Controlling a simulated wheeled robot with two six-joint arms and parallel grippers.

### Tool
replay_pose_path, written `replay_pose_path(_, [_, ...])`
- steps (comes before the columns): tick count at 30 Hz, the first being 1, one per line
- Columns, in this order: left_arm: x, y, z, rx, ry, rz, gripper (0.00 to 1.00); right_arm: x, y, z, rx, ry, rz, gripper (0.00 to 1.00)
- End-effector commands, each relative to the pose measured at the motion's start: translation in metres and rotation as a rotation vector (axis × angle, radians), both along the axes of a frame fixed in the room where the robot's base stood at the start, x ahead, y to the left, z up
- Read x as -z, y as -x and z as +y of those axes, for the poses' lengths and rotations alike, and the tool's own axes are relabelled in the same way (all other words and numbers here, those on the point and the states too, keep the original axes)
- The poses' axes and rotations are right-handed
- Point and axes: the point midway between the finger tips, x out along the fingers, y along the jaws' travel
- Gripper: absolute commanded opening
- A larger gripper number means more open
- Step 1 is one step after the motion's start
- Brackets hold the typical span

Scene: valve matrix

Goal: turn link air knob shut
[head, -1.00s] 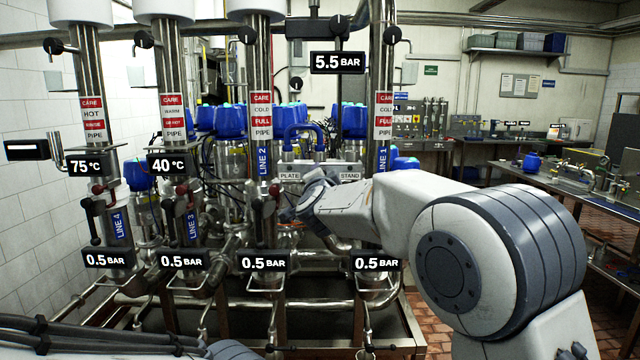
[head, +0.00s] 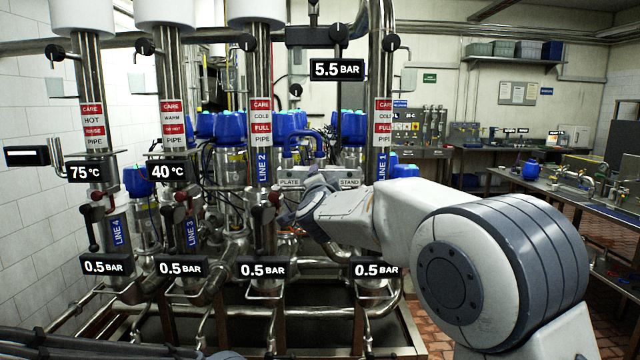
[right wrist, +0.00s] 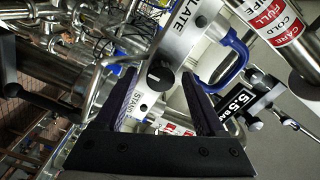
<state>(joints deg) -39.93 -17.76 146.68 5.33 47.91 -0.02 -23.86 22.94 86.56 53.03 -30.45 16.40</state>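A small black round knob (right wrist: 160,74) sits on a metal bar (right wrist: 178,48) between the labels PLATE and STAND in the right wrist view. I see no label naming it the link air knob. In the head view the bar (head: 319,182) shows at mid-picture, and my right arm partly covers what is below it. My right gripper (right wrist: 160,82) is open, its two dark fingers on either side of the knob in the picture. Nothing is between the fingers that I can see gripped; contact is not visible. My left gripper is not in view.
Steel pipes with hanging gauges stand close around the bar, such as the LINE 2 pipe (head: 262,130) and LINE 1 pipe (head: 382,120). A blue curved handle (right wrist: 222,62) is beside the right finger. A workbench (head: 570,188) is at the far right.

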Motion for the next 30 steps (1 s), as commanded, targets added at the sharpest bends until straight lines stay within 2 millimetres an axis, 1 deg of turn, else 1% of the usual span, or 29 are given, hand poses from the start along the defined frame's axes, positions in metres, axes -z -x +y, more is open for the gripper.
replay_pose_path(4, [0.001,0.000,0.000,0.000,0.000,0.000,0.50,0.000,0.003,0.001,-0.001,0.001,0.000,0.71])
replay_pose_path(7, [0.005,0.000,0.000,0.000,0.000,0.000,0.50,0.001,0.013,0.001,-0.002,0.001,-0.001,0.71])
replay_pose_path(11, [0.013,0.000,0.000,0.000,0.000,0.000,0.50,0.001,0.037,0.001,-0.003,0.001,-0.002,0.71])
replay_pose_path(15, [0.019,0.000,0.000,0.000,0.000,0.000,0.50,0.001,0.066,0.001,-0.003,0.000,-0.002,0.71])
replay_pose_path(18, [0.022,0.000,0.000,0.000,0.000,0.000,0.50,0.001,0.083,0.000,-0.002,-0.001,-0.001,0.71])
replay_pose_path(21, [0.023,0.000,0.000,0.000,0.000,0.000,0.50,0.000,0.095,0.001,-0.002,0.000,-0.001,0.71])
replay_pose_path(25, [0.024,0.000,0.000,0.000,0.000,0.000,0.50,0.000,0.104,0.000,0.000,-0.001,0.000,0.71])
replay_pose_path(30, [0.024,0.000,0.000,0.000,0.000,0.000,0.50,0.000,0.105,0.000,0.000,0.000,0.001,0.71])
